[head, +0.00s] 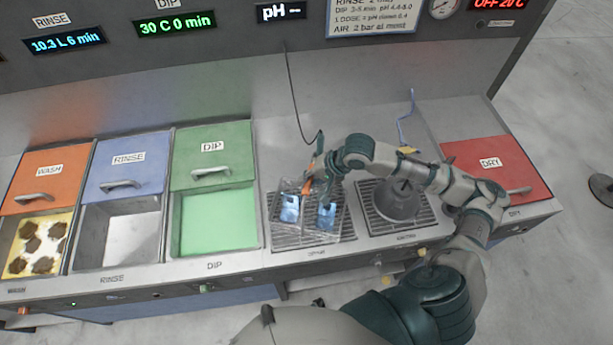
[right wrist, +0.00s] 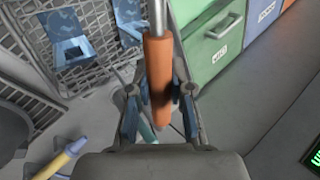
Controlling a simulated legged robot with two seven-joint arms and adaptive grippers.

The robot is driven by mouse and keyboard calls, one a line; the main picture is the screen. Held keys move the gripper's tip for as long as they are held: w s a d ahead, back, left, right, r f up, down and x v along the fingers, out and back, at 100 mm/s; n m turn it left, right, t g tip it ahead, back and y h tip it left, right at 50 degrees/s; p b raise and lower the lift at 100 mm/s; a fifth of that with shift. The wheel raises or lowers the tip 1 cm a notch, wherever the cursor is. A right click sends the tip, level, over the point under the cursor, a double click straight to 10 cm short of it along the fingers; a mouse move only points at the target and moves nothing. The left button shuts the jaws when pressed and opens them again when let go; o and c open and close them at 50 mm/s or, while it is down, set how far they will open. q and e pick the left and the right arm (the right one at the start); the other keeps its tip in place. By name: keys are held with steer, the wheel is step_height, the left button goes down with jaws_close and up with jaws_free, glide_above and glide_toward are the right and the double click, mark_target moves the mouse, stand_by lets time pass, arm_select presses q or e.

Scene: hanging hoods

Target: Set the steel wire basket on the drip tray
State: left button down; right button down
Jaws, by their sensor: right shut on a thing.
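The steel wire basket (head: 345,222), holding blue pieces, is over the left drip tray (head: 282,243), a slatted grate right of the green bath. I cannot tell whether it touches the grate. My right gripper (head: 318,172) is above the basket, shut on its orange handle (head: 308,184). The right wrist view shows the gripper (right wrist: 160,108) with its fingers on both sides of the orange handle (right wrist: 158,75), and a steel rod leading up from it. Part of the basket's wire mesh (right wrist: 95,70) with blue pieces lies to the upper left. My left gripper is not in view.
Wash (head: 40,180), rinse (head: 128,172) and dip (head: 212,160) baths stand left, lids raised. A grey conical vessel (head: 397,203) stands on a second grate under my arm. A red dry lid (head: 490,165) is right. A dark cable (head: 296,105) hangs behind the basket.

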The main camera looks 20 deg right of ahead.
steer(key=shift+d+r, duration=0.1)
steer(key=c, duration=1)
jaws_free()
steer(key=shift+d, duration=0.3)
steer(key=shift+c, duration=0.2)
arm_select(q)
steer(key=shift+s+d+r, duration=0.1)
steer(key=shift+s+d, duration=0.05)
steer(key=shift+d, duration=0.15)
arm_select(e)
steer(key=shift+r, duration=0.1)
steer(key=v, duration=1.1)
steer(key=shift+s+d+r, duration=0.15)
steer(key=shift+s+r, duration=0.05)
steer(key=shift+s, duration=0.05)
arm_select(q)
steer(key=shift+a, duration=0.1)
